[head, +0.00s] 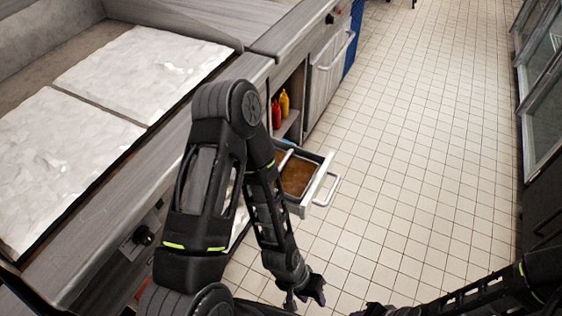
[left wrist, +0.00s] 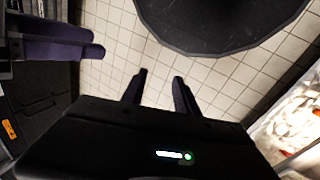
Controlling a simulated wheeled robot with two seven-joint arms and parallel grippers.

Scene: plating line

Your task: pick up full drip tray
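The drip tray (head: 297,176) sits in a pulled-out drawer under the griddle counter in the head view. Brown liquid fills it broadly. The drawer's pale front has a bar handle (head: 328,190) facing the aisle. My left arm crosses in front and hides part of the drawer's left side. My left gripper (head: 306,292) hangs lower in the picture, apart from the tray. In the left wrist view its two fingers (left wrist: 159,90) are spread, with only floor tiles between them. My right gripper (head: 376,309) is at the bottom edge, mostly cut off; its finger gap is unclear.
The counter holds two pale, crumpled-looking griddle surfaces (head: 142,72). Red (head: 276,114) and yellow (head: 284,103) bottles stand on a shelf behind the drawer. The tiled floor (head: 420,130) to the right is clear. Glass-door cabinets (head: 541,90) line the far right.

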